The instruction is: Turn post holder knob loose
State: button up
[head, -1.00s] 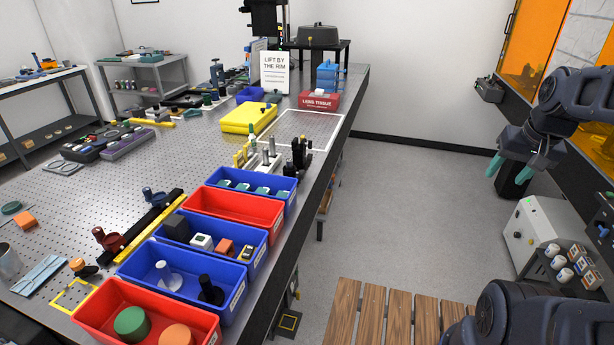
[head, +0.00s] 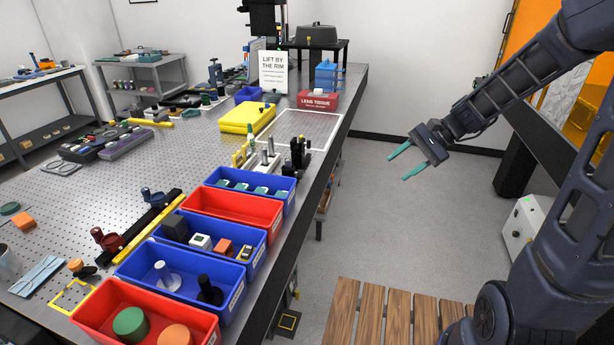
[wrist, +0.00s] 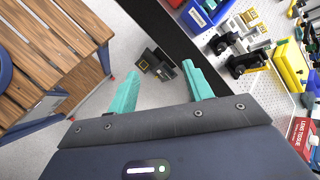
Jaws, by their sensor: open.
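A cluster of post holders stands near the bench's right edge, beyond the blue and red bins. A black post holder (head: 298,158) is at its right end, with upright silver posts (head: 267,155) beside it. In the wrist view the black post holder (wrist: 246,64) is at upper right, with dark knob-like parts. I cannot tell which knob is the task's or how far it is turned. My gripper (head: 397,168) is open and empty, its teal fingers over the aisle, right of the bench and apart from the holders. Both fingers (wrist: 163,67) show in the wrist view.
Blue bins (head: 250,186) and red bins (head: 232,208) line the bench edge. A yellow case (head: 247,118), a red lens tissue box (head: 318,99) and a sign (head: 273,72) stand beyond. A slatted wooden platform (head: 385,315) is below. The aisle floor is mostly open.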

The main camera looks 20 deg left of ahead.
jog(key=w+a+f+m+g+y, duration=0.1)
jog(key=w+a+f+m+y, duration=0.25)
jog(key=a, duration=0.25)
jog(key=w+a+f+m+y, duration=0.2)
jog(key=w+a+f+m, duration=0.15)
jog(key=a, duration=0.35)
jog(key=m+t+y, duration=0.4)
jog(key=m, duration=0.3)
send_near(299, 174)
jog(key=a, duration=0.2)
jog(key=w+a, duration=0.1)
jog(key=a, duration=0.4)
jog(key=shift+w+a+f, duration=0.15)
jog(key=shift+a+f, duration=0.1)
jog(key=shift+f, duration=0.05)
jog(key=c, duration=1)
